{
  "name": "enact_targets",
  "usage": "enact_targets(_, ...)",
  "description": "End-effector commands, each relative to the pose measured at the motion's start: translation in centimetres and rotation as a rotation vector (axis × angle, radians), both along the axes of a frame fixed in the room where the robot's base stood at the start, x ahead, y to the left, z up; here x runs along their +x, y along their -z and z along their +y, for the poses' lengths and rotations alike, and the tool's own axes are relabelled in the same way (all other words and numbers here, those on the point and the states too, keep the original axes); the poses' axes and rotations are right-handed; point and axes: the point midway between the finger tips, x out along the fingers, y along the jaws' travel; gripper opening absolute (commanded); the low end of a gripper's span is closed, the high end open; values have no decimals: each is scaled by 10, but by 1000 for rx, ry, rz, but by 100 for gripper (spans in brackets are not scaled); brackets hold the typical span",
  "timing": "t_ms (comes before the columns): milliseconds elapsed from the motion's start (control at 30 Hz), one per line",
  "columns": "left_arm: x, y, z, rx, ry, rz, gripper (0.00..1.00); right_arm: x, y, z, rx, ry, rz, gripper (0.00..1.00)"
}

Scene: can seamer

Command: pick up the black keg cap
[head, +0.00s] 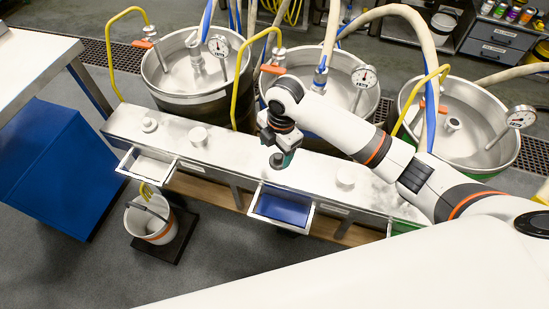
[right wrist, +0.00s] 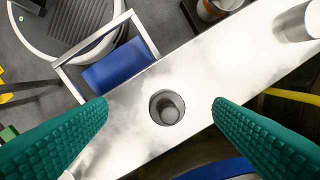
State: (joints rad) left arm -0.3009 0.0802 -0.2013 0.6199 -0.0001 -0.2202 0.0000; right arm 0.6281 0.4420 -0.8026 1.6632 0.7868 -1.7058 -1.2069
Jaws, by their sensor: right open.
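The keg cap (right wrist: 167,107) shows in the right wrist view as a small dark grey round cap with a raised knob. It stands on the pale metal bench top (right wrist: 125,130). My right gripper (right wrist: 160,103) is open, its two teal ridged fingers apart on either side of the cap in the picture, and neither is seen touching it. In the head view my right gripper (head: 281,158) points down over the middle of the bench (head: 240,152), and it largely hides that spot. My left gripper is not in view.
An open drawer with a blue inside (head: 283,208) juts out in front. Large steel kegs (head: 190,75) with gauges and hoses stand behind. A bucket (head: 150,220) is front left.

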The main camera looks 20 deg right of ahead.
Motion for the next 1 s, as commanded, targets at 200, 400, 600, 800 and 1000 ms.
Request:
enact_targets(200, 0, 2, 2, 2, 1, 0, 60, 26, -34, -27, -91, -205, 26, 75)
enact_targets(400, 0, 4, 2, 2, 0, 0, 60, 26, -13, -30, -98, -229, 36, 75)
enact_targets(600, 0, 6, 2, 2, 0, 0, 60, 26, 20, -29, -97, -227, 34, 75)
enact_targets(800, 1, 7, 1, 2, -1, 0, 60, 27, 34, -28, -96, -226, 31, 75)
enact_targets(1000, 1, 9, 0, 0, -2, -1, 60, 26, 62, -19, -96, -226, 32, 75)
